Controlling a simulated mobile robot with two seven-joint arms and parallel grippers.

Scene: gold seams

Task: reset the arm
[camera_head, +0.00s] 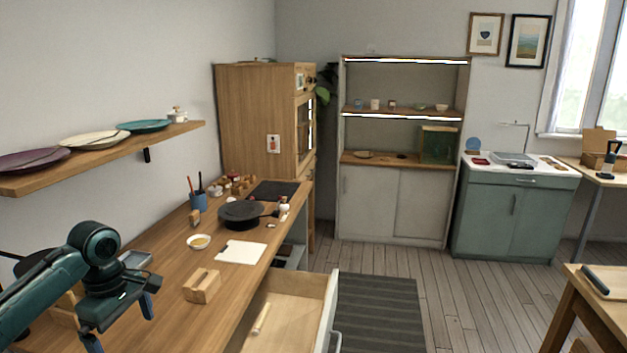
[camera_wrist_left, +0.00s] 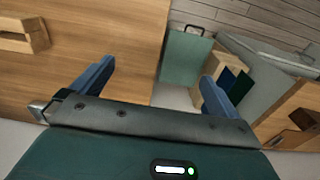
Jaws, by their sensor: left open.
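My left arm comes in from the left in the head view. Its left gripper (camera_head: 121,325) is over the near part of the wooden counter (camera_head: 168,261), pointing down. In the left wrist view the left gripper (camera_wrist_left: 156,72) has its two blue fingers wide apart with nothing between them. A slotted wooden block (camera_head: 202,286) stands on the counter to the right of the gripper, apart from it. A block like it shows at the upper left of the wrist view (camera_wrist_left: 25,38). My right gripper is in neither view.
An open drawer (camera_head: 290,297) holding a small pale stick (camera_head: 262,318) juts out from the counter. A white sheet (camera_head: 241,252), a small bowl (camera_head: 199,242) and a black pan (camera_head: 241,212) lie farther back. A shelf (camera_head: 100,160) with plates hangs on the left wall.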

